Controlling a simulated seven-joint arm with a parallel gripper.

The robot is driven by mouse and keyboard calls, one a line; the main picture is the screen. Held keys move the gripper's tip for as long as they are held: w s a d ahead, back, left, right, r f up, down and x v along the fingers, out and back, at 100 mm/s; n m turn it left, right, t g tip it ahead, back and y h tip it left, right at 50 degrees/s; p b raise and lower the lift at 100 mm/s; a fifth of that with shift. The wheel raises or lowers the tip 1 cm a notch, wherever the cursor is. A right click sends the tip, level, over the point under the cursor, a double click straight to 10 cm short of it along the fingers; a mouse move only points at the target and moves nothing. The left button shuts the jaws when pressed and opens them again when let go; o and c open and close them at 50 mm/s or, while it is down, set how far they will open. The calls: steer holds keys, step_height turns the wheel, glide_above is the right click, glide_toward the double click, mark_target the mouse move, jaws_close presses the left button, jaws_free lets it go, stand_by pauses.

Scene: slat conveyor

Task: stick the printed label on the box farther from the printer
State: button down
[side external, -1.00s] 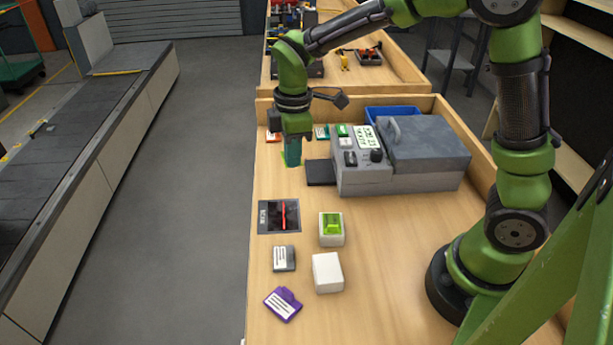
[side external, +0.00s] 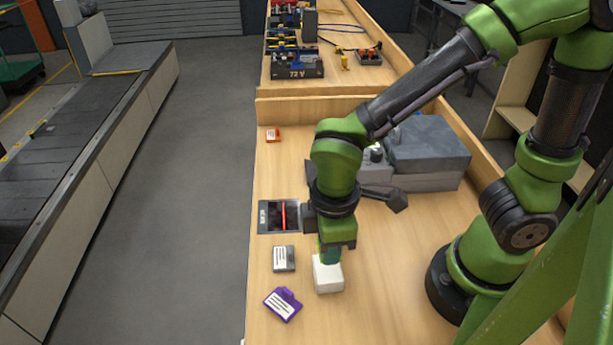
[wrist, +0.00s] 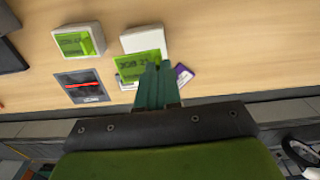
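My gripper (wrist: 158,85) is shut on a green printed label (wrist: 140,67) with dark lettering. In the side view my gripper (side external: 330,255) is directly over the plain white box (side external: 328,277), the one farther from the printer. The label overlaps the near edge of this box (wrist: 146,38) in the wrist view; I cannot tell whether it touches the box. The other white box (wrist: 92,40), with a green label on top, shows to the left in the wrist view; my arm hides it in the side view. The grey printer (side external: 428,155) is partly hidden behind my arm.
A dark inset plate with a red bar (side external: 279,217), a grey tag (side external: 284,258) and a purple tag (side external: 283,304) lie left of the plain box. A small orange item (side external: 273,135) lies farther back. Bare table lies right of the box.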

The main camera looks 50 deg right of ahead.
mark_target(328, 279)
steer(key=shift+f, duration=2.45)
steer(key=shift+f, duration=0.5)
stand_by(1.6)
steer(key=c, duration=0.8)
jaws_free()
steer(key=shift+c, duration=0.2)
steer(key=shift+r, duration=3.55)
